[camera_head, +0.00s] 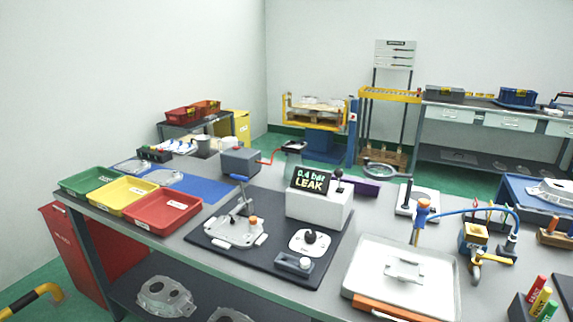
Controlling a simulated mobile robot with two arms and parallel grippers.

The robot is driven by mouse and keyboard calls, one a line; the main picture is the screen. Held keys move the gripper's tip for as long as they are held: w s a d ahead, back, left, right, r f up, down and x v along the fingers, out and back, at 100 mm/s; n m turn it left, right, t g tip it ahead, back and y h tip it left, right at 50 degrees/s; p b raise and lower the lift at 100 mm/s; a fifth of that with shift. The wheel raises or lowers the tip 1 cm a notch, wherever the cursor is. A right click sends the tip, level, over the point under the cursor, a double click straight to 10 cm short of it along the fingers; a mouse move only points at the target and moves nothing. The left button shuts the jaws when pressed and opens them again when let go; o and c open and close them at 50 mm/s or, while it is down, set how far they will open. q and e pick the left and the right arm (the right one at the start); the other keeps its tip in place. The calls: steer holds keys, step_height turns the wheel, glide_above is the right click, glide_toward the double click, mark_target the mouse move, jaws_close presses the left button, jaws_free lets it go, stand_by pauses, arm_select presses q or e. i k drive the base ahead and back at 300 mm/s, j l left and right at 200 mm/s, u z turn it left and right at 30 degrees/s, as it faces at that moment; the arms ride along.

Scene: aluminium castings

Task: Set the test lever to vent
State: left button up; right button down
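A white test box (320,208) stands on a dark mat on the bench. Its display (311,180) reads "0.4 bar LEAK". A short lever with a dark ball knob (338,174) stands up at the right side of the box, behind the display. The lever's marked positions are too small to read, so I cannot tell which setting it is at. In front of the box is a white plate with a black knob (310,237). Neither of my grippers is in view.
A fixture with a blue-handled clamp (240,192) stands left of the box. Green (88,181), yellow (122,191) and red (162,207) trays line the left side. A white tray (365,270) lies front right, with a blue-hosed device (474,240) beyond it.

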mark_target(338, 173)
steer(key=i+j+z, duration=0.25)
steer(key=j, duration=0.35)
steer(key=j+z, duration=0.25)
steer(key=j, duration=0.35)
